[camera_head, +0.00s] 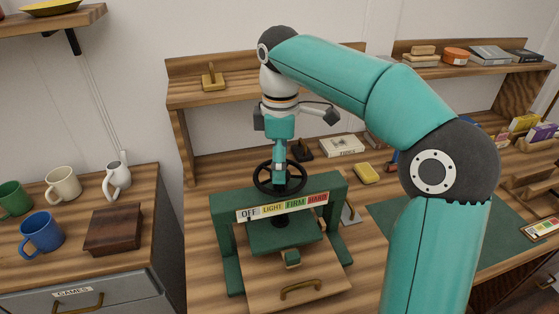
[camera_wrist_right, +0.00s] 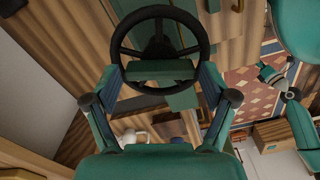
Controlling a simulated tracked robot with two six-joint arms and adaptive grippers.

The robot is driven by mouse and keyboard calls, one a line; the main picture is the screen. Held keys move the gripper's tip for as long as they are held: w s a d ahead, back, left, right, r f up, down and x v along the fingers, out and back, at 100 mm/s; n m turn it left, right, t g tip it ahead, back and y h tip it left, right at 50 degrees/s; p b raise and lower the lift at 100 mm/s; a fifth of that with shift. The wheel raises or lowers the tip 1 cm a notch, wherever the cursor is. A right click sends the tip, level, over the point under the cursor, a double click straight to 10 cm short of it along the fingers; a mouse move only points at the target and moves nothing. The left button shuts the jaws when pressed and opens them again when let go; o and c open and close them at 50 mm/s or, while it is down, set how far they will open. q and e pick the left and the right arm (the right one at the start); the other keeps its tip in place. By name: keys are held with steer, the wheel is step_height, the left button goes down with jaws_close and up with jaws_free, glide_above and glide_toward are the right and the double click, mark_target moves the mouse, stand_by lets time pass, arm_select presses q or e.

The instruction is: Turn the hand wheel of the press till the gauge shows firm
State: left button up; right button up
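The press (camera_head: 228,228) is a green frame standing on the wooden bench. Its black hand wheel (camera_head: 257,185) lies flat on top, and it fills the upper middle of the right wrist view (camera_wrist_right: 158,12). The gauge strip (camera_head: 283,207) on the crossbeam reads OFF, LIGHT, FIRM, HARD; I cannot make out a pointer. My right gripper (camera_head: 281,186) points down at the wheel's middle. In the wrist view its fingers (camera_wrist_right: 158,78) stand wide apart, near opposite sides of the rim; contact is not clear.
My right arm crosses the view and hides part of the bench. A wooden board (camera_head: 255,290) with a brass handle sits at the press's front. Mugs (camera_head: 42,234) and a dark wooden box (camera_head: 113,231) stand on the left cabinet. A shelf (camera_head: 190,99) runs behind.

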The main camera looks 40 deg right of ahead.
steer(key=c, duration=0.6)
steer(key=shift+c, duration=0.2)
steer(key=shift+m, duration=0.3)
steer(key=m+p, duration=0.2)
steer(key=shift+w+r+m, duration=0.1)
steer(key=shift+r+m, duration=0.05)
steer(key=shift+m, duration=0.15)
steer(key=m+p, duration=0.1)
steer(key=m, duration=0.2)
steer(key=shift+m+p, duration=0.3)
steer(key=shift+p, duration=0.05)
steer(key=m+p, duration=0.1)
steer(key=m, duration=0.4)
steer(key=shift+p, duration=0.4)
steer(key=m+p, duration=0.1)
steer(key=m, duration=0.5)
steer(key=shift+d, duration=0.1)
